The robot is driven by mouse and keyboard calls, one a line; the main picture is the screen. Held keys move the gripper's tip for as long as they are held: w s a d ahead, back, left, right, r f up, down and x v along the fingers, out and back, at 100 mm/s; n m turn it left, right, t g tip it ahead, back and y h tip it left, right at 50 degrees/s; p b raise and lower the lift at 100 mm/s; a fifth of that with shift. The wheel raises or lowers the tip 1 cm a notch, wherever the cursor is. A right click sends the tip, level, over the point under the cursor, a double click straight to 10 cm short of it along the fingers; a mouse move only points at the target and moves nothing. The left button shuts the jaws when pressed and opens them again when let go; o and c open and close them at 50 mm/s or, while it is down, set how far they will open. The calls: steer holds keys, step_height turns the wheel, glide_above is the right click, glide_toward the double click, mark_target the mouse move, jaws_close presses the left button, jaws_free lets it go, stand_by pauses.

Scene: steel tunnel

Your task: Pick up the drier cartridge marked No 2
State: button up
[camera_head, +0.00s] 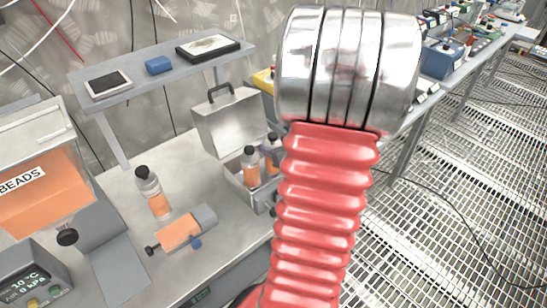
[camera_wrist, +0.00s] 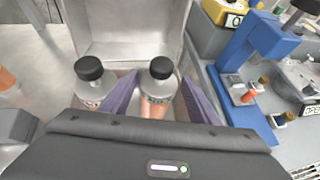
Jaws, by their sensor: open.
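An open metal case (camera_wrist: 130,25) holds two clear drier cartridges with black caps and orange contents. In the wrist view the left cartridge (camera_wrist: 90,88) stands outside my fingers. The right cartridge (camera_wrist: 157,84) stands upright between the two purple fingers of my open gripper (camera_wrist: 161,94). The labels are partly hidden, and I cannot read a number on either. In the head view the case (camera_head: 226,122) and its cartridges (camera_head: 250,166) are partly behind my red arm. A further capped cartridge (camera_head: 152,192) stands on the bench left of the case, its number unreadable.
A raised shelf (camera_head: 135,75) stands behind. In the wrist view a blue stand (camera_wrist: 250,65) and a yellow box (camera_wrist: 222,12) are right of the case.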

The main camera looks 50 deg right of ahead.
steer(key=shift+w+f, duration=0.1)
steer(key=shift+w, duration=0.05)
steer(key=shift+x, duration=2.6)
steer(key=shift+a+f, duration=0.1)
steer(key=shift+c, duration=0.2)
steer(key=c, duration=1)
steer(key=shift+r, duration=5.1)
